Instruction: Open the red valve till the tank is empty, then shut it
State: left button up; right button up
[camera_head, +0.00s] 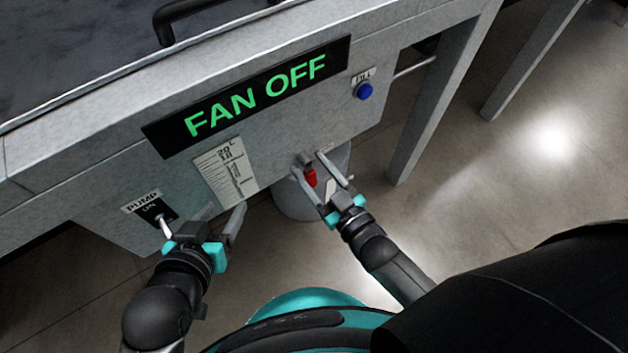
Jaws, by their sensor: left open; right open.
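The red valve (310,177) is on the lower front of the grey stand, above a grey cylindrical container (290,203). My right gripper (322,170) is open, with one finger on each side of the red valve; I cannot tell whether they touch it. My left gripper (201,216) is open at the lower left of the panel, near the pump switch plate (157,208) marked PUMP ON. A white scale (226,172) with a 20 L mark is on the panel between the grippers. The liquid level cannot be read.
A black display (247,95) reads FAN OFF in green. A blue button (363,91) labelled FILL is at the right of the panel. A black handle (178,20) is on top. Stand legs (437,105) rise at the right; the floor (500,200) there is clear.

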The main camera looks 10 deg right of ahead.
jog(key=shift+w+a, duration=0.15)
jog(key=shift+w, duration=0.1)
dwell(0.4)
jog(key=shift+c, duration=0.2)
grip_shut()
dwell(1.2)
jog(key=shift+o, duration=0.2)
grip_release()
